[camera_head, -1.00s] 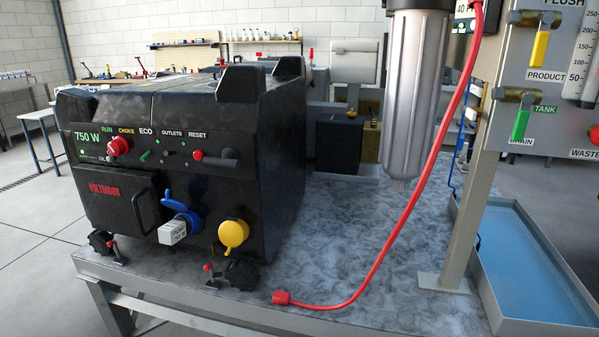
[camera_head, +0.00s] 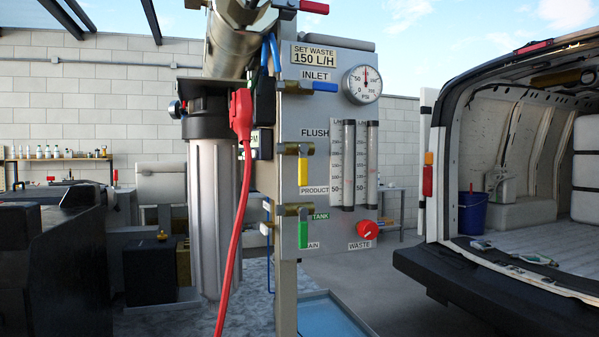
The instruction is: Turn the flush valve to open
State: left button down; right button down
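A yellow valve handle (camera_head: 303,171) hangs straight down on the grey panel (camera_head: 290,215), between the FLUSH label (camera_head: 315,133) above and the PRODUCT label (camera_head: 315,190) below. Its brass body (camera_head: 292,149) sits at the handle's upper end. Above it, by the INLET label (camera_head: 313,74), a blue handle (camera_head: 325,86) points right, level. Below, a green handle (camera_head: 303,236) hangs down, by TANK and a partly hidden label ending in AIN. Neither of my grippers is in view.
A red WASTE knob (camera_head: 367,230), two flow tubes (camera_head: 348,165) and a pressure gauge (camera_head: 362,84) share the panel. A red cable (camera_head: 230,255) hangs before a grey filter housing (camera_head: 213,205). A blue tray (camera_head: 328,318) lies below; an open van (camera_head: 500,190) stands right.

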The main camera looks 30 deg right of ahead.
aim_at(303, 149)
jog(key=u, duration=3)
jog(key=k, duration=2)
jog(key=z, duration=1.75)
